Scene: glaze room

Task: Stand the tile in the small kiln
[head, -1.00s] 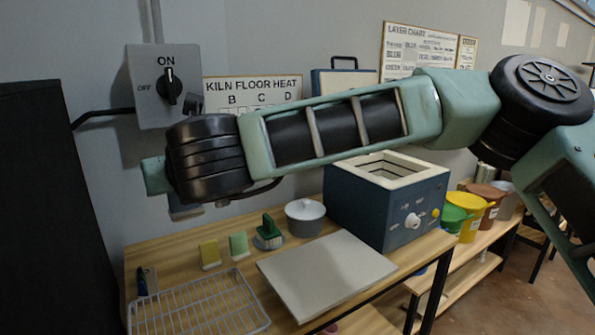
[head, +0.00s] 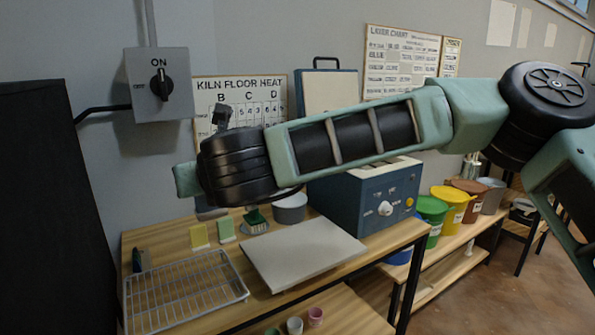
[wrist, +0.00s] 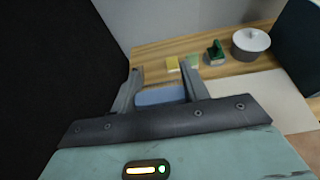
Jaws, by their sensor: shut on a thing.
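In the wrist view my gripper (wrist: 160,80) is shut on a blue-grey tile (wrist: 160,96), which sits between the two fingers. In the head view the gripper and tile are mostly hidden behind my arm's end. The small kiln (head: 345,207) is a blue box with a white knob, on the right part of the table. My arm crosses in front of its top, so little of its pale rim and none of its inside shows. My gripper is to the left of the kiln, above the table's back left part.
A dark panel (head: 45,210) stands close on the left. Coloured buckets (head: 452,208) stand right.

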